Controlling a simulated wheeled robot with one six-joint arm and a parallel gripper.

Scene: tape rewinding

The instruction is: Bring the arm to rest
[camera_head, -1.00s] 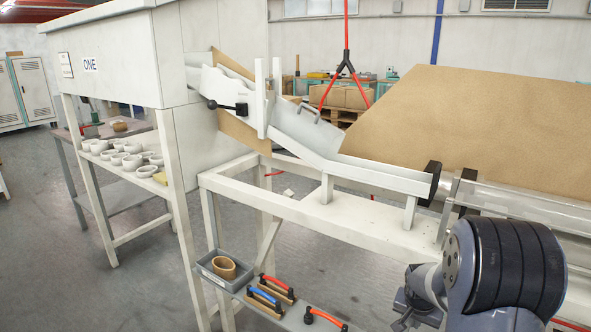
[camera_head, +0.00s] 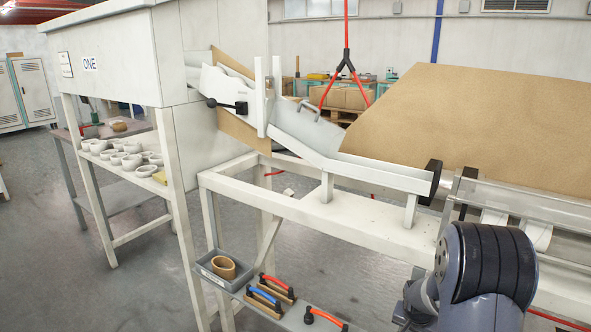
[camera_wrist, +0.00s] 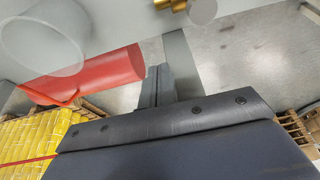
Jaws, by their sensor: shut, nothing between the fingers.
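My arm (camera_head: 487,265) shows at the lower right of the head view, a dark ribbed joint with grey links in front of the white frame. The fingers are outside that view. In the wrist view my gripper (camera_wrist: 158,87) points away from the camera with its dark fingers together and nothing between them. A red cylindrical thing (camera_wrist: 95,75) lies to the left of the fingers in that picture; whether it touches them I cannot tell.
The white frame (camera_head: 300,205) with its sloping chute and a large brown sheet (camera_head: 475,125) stand beside the arm. Below are a grey tray (camera_head: 205,268) and several handled tools (camera_head: 268,298). Yellow stacked material (camera_wrist: 35,140) shows in the wrist view. Grey floor is clear at left.

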